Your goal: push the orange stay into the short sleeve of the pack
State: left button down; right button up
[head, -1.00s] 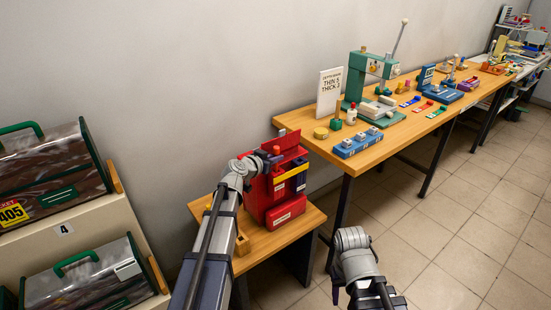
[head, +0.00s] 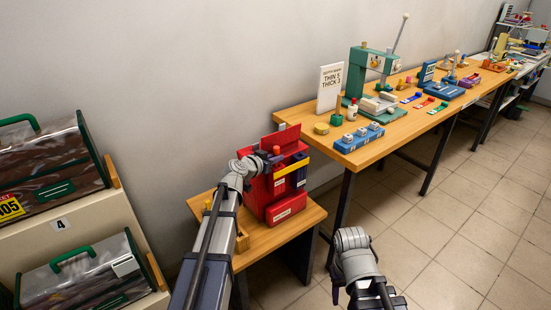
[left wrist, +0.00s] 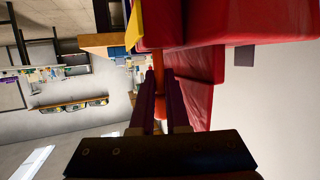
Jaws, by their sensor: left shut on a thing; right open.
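The red pack (head: 286,208) stands upright on the small wooden table, with a yellow band (head: 291,168) across its front. My left gripper (head: 271,158) is at the pack's upper left. In the left wrist view, my left gripper (left wrist: 161,78) is shut on the orange stay (left wrist: 158,62), which points away between the dark fingers, close beside the red pack (left wrist: 197,62). The stay's far end and the short sleeve's mouth cannot be made out. In the head view a small orange-red tip (head: 276,149) shows at the gripper. My right gripper (head: 350,297) is low, apart from the pack; its fingers are barely visible.
The small table (head: 250,252) has a little wooden block on it. A long workbench (head: 345,163) behind right holds a green press (head: 356,75), a blue block (head: 358,138) and small parts. Tiled floor at right is clear.

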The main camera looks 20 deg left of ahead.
aim_at(276, 147)
pick_arm(q)
jog(key=shift+f+b, duration=0.95)
jog(key=shift+f, duration=0.1)
jog(key=c, duration=0.8)
grip_release()
jog(key=shift+c, duration=0.2)
jog(key=shift+r, duration=0.1)
jog(key=shift+a, duration=0.1)
notch_tip(276, 147, up, 10)
jog(key=p, duration=1)
jog(key=shift+f, duration=0.25)
